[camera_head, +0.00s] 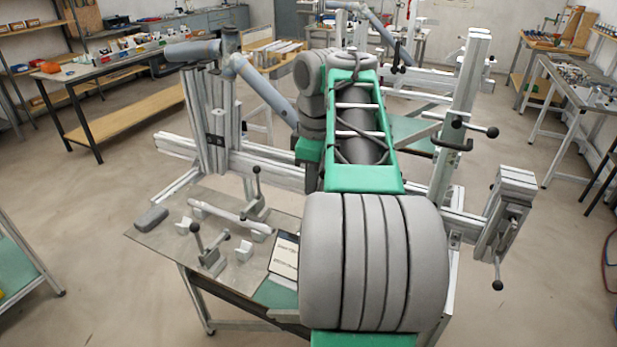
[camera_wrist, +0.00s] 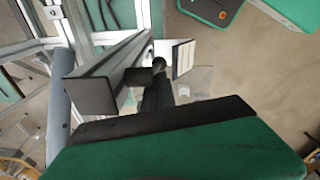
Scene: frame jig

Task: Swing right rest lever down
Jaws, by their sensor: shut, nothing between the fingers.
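Two black ball-ended levers show at the right of the jig in the head view. An upper lever (camera_head: 474,127) sticks out rightward, nearly level, from the tall upright. A lower lever (camera_head: 497,265) hangs down below the short clamp block. I cannot tell which is the right rest lever. In the wrist view my gripper (camera_wrist: 156,92) is shut and empty, as a dark narrow shape beyond its green body. A dark round knob (camera_wrist: 159,63) shows just beyond it; whether they touch is unclear. In the head view my own arm hides the gripper.
The tall aluminium upright (camera_head: 462,115) and clamp block (camera_head: 513,184) stand at the right. A black hooked bracket (camera_head: 452,145) sits below the upper lever. A grey plate (camera_head: 170,235) at front left holds a tube and small clamps.

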